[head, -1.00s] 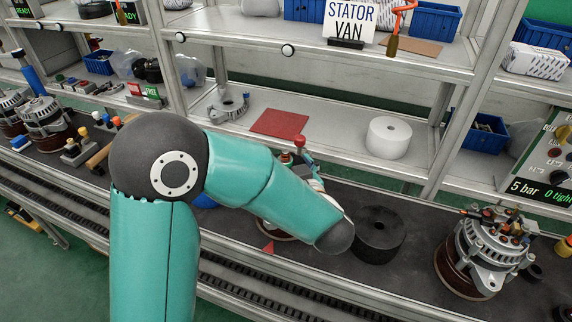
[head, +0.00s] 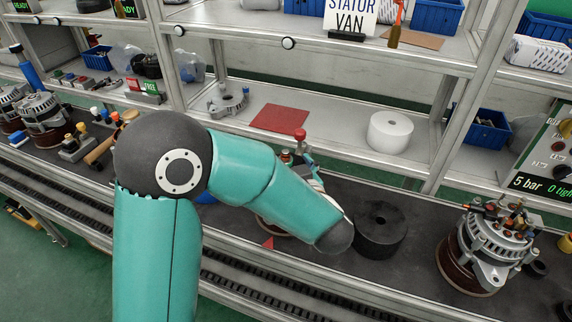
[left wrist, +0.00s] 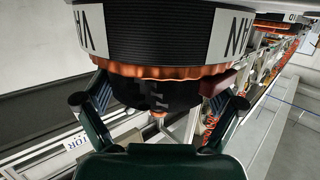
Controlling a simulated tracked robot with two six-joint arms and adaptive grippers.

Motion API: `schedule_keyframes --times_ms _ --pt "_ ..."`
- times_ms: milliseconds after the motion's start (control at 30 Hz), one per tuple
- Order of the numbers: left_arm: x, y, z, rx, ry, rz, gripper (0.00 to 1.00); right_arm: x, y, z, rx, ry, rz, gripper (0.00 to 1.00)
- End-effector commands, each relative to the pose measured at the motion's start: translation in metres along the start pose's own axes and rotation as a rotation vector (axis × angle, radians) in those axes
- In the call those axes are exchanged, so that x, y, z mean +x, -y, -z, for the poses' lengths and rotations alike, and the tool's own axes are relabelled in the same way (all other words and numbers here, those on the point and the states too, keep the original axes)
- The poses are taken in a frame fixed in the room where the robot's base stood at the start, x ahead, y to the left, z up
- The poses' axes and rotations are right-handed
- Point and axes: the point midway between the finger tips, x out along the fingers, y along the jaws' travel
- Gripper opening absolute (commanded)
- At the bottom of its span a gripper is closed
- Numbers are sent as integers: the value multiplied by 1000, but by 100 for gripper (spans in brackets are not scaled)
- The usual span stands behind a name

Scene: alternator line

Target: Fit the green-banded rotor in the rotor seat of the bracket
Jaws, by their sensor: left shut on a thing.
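In the head view a teal arm of mine reaches in from the lower left, and its forearm hides its gripper and most of the fixture behind it. In the left wrist view my left gripper (left wrist: 158,108) is shut on a dark part (left wrist: 150,92) with a copper-coloured tip. Directly above it is a black ring with white lettered labels (left wrist: 150,35) and a copper lower edge. I cannot tell whether they touch. No green band shows on the held part. The bracket and its rotor seat cannot be made out. My right gripper is not in view.
A black round block (head: 380,230) stands right of my forearm. An alternator (head: 487,245) stands farther right. A red knob (head: 300,134) rises behind the forearm. On the shelf lie a metal housing (head: 227,100), a red mat (head: 279,118) and a white roll (head: 390,133).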

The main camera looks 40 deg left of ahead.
Motion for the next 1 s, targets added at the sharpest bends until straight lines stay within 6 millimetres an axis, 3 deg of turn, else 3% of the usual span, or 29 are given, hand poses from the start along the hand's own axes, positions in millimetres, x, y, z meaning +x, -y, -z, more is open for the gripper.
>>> schedule_keyframes --times_ms 800,833,867,1000 --pt "3 -1 -10 -7 -12 0 24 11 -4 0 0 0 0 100" --pt "3 -1 -10 -8 -12 0 95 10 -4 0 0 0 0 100" --pt "3 0 -10 -8 -12 0 100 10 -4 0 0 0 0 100" --pt "3 0 -11 -5 -8 0 100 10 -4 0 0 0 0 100"
